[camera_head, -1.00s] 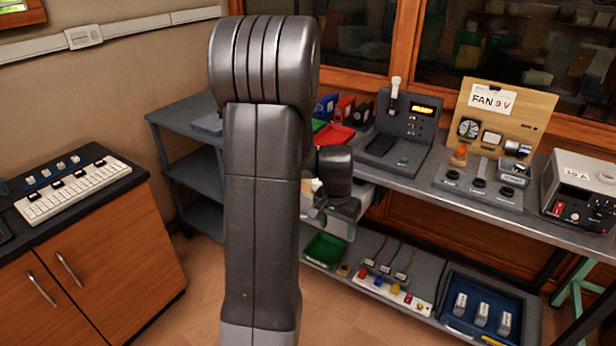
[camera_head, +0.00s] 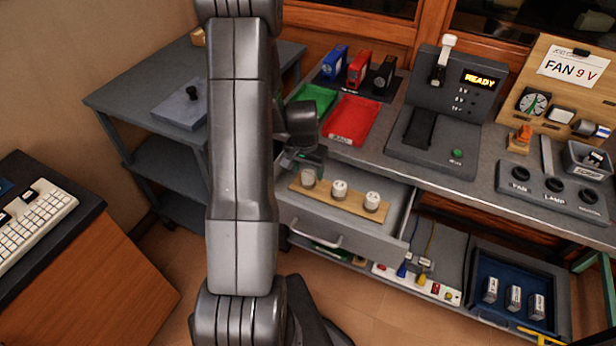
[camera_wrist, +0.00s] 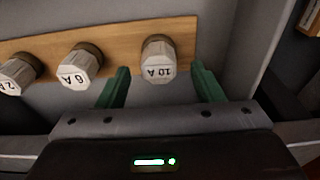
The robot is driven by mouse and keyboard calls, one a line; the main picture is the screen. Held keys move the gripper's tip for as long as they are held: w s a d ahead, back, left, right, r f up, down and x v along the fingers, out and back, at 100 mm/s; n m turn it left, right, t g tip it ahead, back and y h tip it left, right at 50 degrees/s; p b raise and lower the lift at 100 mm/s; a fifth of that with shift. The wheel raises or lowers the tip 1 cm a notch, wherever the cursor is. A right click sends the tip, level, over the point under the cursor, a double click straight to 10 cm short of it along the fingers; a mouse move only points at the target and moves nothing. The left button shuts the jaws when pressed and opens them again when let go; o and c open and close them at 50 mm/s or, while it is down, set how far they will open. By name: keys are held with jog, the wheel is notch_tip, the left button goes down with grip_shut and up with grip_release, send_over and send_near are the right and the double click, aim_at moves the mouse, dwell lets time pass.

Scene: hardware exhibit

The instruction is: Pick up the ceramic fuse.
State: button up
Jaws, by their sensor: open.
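Three white ceramic fuses with dull brass-coloured bases stand in a row on a wooden strip (camera_head: 325,202) in an open grey drawer (camera_head: 345,240). In the wrist view, the fuse marked 10 A (camera_wrist: 158,58) is nearest, with the 6 A fuse (camera_wrist: 78,68) and the 2 A fuse (camera_wrist: 16,76) to its left. My gripper (camera_wrist: 160,72) is open, its green fingers on either side of the 10 A fuse's line, with no contact visible. In the head view, my gripper (camera_head: 304,162) is by the leftmost fuse (camera_head: 308,179), partly hidden by my arm.
The bench above the drawer holds a red tray (camera_head: 352,120), a green tray (camera_head: 312,100) and a grey device (camera_head: 440,125) reading READY. A FAN 9 V board (camera_head: 571,68) stands at right. A blue tray (camera_head: 510,268) with grey blocks is on the lower shelf.

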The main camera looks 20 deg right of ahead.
aim_at(308, 174)
jog(key=shift+d+f, duration=0.15)
jog(key=shift+f, duration=1.1)
jog(key=shift+c, duration=0.2)
jog(key=c, duration=1)
jog(key=shift+r, duration=0.1)
notch_tip(308, 174, up, 10)
jog(key=shift+f, duration=0.1)
